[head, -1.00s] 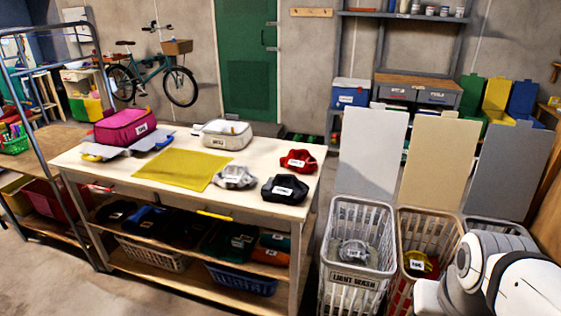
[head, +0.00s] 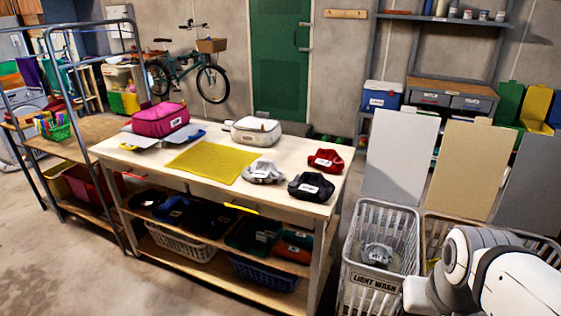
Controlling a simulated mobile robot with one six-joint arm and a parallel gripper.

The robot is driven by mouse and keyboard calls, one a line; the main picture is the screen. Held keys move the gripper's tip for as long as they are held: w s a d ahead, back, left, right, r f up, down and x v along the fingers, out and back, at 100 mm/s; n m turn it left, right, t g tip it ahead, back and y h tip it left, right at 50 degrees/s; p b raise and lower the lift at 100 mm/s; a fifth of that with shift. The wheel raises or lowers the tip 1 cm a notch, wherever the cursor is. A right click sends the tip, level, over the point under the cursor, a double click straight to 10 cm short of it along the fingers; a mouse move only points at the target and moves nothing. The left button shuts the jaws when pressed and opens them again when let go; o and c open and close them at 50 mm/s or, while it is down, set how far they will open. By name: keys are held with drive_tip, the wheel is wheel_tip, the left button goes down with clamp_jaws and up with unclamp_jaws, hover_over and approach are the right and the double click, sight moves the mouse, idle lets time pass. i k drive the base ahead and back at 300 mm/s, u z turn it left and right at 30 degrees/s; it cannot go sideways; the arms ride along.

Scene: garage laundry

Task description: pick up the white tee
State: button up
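A crumpled white-grey cloth bundle with a label (head: 262,172) lies on the table top, right of a yellow mat. It looks like the white tee, but its label is too small to read. A similar pale bundle (head: 377,254) lies in the light wash basket (head: 376,283). My white arm shows at the lower right, in front of the baskets. My gripper is not in view.
The table (head: 140,157) also holds a yellow mat (head: 210,162), a pink bag (head: 160,122), a white bag (head: 256,131), a red bundle (head: 325,160) and a black bundle (head: 311,187). A metal-framed cart stands at left. Floor at lower left is clear.

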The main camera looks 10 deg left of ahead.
sight(265, 169)
drive_tip(key=u, duration=2.35)
drive_tip(key=i, duration=2.3)
drive_tip(key=z, duration=3.15)
drive_tip(key=i, duration=0.8)
drive_tip(key=u, duration=0.05)
